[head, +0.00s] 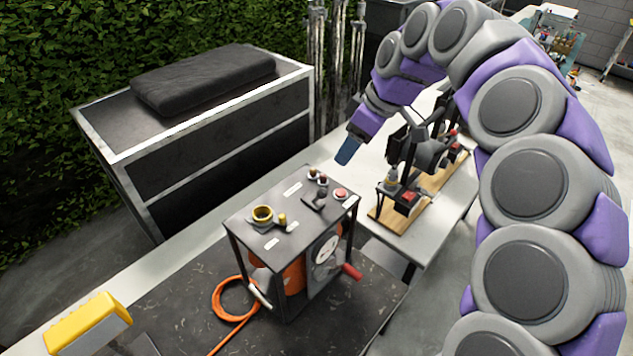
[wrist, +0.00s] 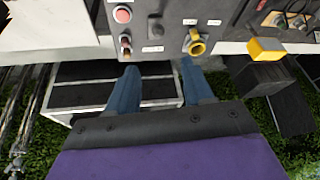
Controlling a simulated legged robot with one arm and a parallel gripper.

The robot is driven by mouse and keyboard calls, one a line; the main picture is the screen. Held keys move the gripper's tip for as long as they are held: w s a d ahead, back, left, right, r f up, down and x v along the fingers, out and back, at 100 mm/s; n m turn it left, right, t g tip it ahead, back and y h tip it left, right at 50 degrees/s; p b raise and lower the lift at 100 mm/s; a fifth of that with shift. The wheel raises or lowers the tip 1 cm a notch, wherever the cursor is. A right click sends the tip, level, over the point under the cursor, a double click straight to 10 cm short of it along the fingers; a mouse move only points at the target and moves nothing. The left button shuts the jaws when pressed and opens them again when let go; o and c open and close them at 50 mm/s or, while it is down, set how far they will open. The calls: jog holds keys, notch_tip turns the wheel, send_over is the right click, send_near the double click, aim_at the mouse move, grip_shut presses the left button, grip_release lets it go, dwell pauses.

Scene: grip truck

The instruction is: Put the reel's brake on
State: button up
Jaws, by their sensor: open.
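The reel (head: 290,230) is a dark metal box frame on the black mat, with orange cable inside and a red-handled crank (head: 350,271) on its side. Its top panel carries a yellow ring (head: 262,214), a small yellow peg, a black lever (head: 320,195), a red button (head: 341,194) and small knobs. The panel also shows in the wrist view, with the yellow ring (wrist: 196,45), red button (wrist: 122,15) and a red-tipped knob (wrist: 126,44). Labels are unreadable, so I cannot tell which control is the brake. My gripper (head: 347,150) is open and empty, beyond and above the panel; its blue fingers (wrist: 161,88) show apart.
Orange cable (head: 233,299) lies coiled beside the reel. A yellow-topped block (head: 88,322) is at front left. Devices on wooden boards (head: 391,219) stand to the right. A dark case (head: 220,140) with a black cushion (head: 204,78) stands behind left.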

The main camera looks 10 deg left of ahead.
send_near(320, 190)
jog(key=d+f, duration=0.2)
jog(key=a+f, duration=0.4)
jog(key=f, duration=0.1)
jog(key=a+f+b, duration=0.1)
jog(key=a+f, duration=0.1)
jog(key=f, duration=0.1)
jog(key=shift+w, duration=0.2)
jog(key=shift+d+f, duration=0.2)
jog(key=shift+d, duration=0.1)
jog(key=shift+d+f, duration=0.15)
jog(key=shift+d, duration=0.65)
jog(key=shift+a+f, duration=0.1)
jog(key=shift+a, duration=0.7)
jog(key=shift+c, duration=0.9)
jog(key=shift+a+f, duration=0.1)
jog(key=shift+a, duration=0.35)
jog(key=c, duration=0.3)
jog(key=shift+w+d, duration=0.1)
jog(key=shift+d, duration=0.5)
grip_shut()
